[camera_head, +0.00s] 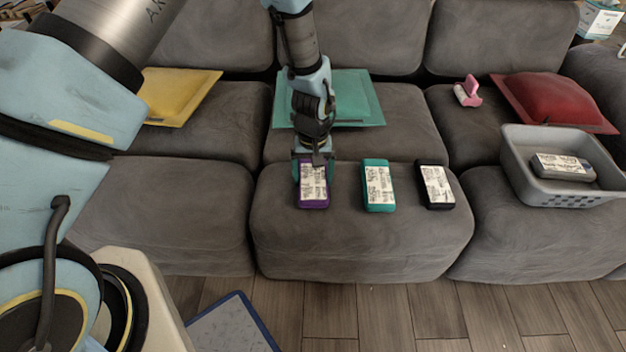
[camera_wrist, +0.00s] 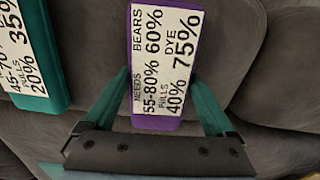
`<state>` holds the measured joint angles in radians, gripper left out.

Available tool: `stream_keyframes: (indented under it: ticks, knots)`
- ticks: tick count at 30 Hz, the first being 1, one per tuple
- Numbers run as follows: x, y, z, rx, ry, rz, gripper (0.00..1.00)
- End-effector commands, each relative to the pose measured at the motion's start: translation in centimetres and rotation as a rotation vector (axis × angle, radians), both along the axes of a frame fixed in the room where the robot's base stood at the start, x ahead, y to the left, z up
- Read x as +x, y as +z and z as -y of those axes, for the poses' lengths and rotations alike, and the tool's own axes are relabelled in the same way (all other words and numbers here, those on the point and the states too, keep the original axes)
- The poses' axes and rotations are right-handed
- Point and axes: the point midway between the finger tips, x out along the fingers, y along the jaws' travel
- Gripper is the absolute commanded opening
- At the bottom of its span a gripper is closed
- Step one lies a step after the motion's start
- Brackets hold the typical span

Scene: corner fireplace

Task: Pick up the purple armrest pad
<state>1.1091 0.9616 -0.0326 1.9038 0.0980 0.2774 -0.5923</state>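The purple armrest pad (camera_head: 314,194) lies on the front middle seat of the grey sofa, its white printed label facing up. In the wrist view the purple pad (camera_wrist: 225,38) fills the middle, its label reading "BEARS", "DYE" and several percentages. My gripper (camera_head: 311,174) is low over the far part of the pad, pointing down. In the wrist view my gripper (camera_wrist: 160,75) is open, with one teal finger along each long side of the pad. The fingertips look very close to its sides; I cannot tell whether they touch.
A teal pad (camera_head: 378,186) and a black pad (camera_head: 436,186) lie to the right. A grey basket (camera_head: 560,186) holding a grey pad (camera_head: 566,167) stands farther right. Yellow (camera_head: 180,92), teal (camera_head: 350,97) and red (camera_head: 553,100) cushions lie behind. The front left seat is clear.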

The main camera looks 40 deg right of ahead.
Motion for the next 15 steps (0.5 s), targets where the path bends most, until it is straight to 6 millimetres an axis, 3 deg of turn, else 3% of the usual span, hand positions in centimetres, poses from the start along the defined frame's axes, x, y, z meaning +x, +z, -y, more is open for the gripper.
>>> stream_keyframes:
  ticks: [1,11,15]
  knots:
    - [0.0,0.01,0.0,0.0,0.0,0.0,0.71]
    - [0.0,0.02,0.0,0.0,0.0,0.0,0.34]
    - [-0.01,0.03,0.01,0.0,0.0,0.0,0.33]
